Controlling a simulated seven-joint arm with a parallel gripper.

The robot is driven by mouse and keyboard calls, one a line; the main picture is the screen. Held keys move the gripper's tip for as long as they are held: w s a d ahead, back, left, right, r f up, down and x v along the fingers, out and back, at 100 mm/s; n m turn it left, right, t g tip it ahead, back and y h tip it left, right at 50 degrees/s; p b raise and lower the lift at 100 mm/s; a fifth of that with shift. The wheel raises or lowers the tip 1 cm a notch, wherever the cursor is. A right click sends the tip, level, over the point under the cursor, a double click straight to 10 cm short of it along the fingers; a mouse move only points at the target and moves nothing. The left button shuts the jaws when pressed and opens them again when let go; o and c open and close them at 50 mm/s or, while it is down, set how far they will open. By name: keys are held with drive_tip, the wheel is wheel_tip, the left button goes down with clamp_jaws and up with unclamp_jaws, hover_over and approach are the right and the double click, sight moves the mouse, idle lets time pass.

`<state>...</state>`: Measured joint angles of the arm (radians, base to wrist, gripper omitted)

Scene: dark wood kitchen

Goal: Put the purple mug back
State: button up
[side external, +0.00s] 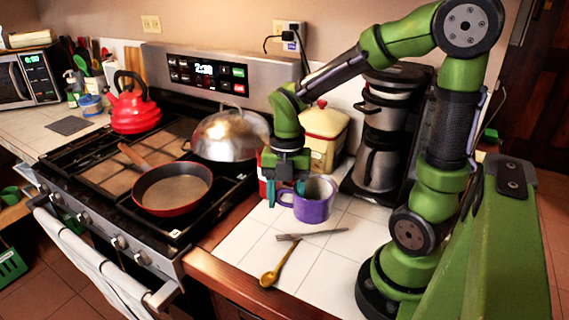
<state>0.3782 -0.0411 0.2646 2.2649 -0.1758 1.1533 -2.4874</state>
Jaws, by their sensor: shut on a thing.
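The purple mug (314,208) is on or just above the white tiled counter, right of the stove. Its handle points left, toward my gripper. My gripper (286,194) points down at the mug's left side, with its fingers at the rim and handle. It is shut on the mug. The exact contact of the fingers is partly hidden, and I cannot tell whether the mug's base touches the tiles.
A coffee maker (379,150) stands behind right of the mug, and a cream canister (324,135) behind it. The stove at left holds a red pan (172,188), a metal dome (229,134) and a red kettle (133,108).

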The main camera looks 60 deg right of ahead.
wheel_tip(320, 180, down, 6)
drive_tip(key=shift+f, duration=0.1)
drive_tip(key=shift+w+f, duration=0.1)
drive_tip(key=shift+f, duration=0.15)
drive_tip(key=w, duration=0.5)
drive_tip(key=w+f, duration=0.1)
drive_tip(key=w, duration=0.9)
drive_tip(key=shift+w+d+f, duration=0.1)
drive_tip(key=shift+d+f, duration=0.1)
drive_tip(key=shift+f, duration=0.1)
drive_tip(key=shift+w+f, duration=0.15)
drive_tip(key=shift+f, duration=0.75)
drive_tip(key=shift+w+f, duration=0.15)
drive_tip(key=shift+f, duration=0.7)
drive_tip(key=shift+f, duration=0.15)
drive_tip(key=o, duration=1.1)
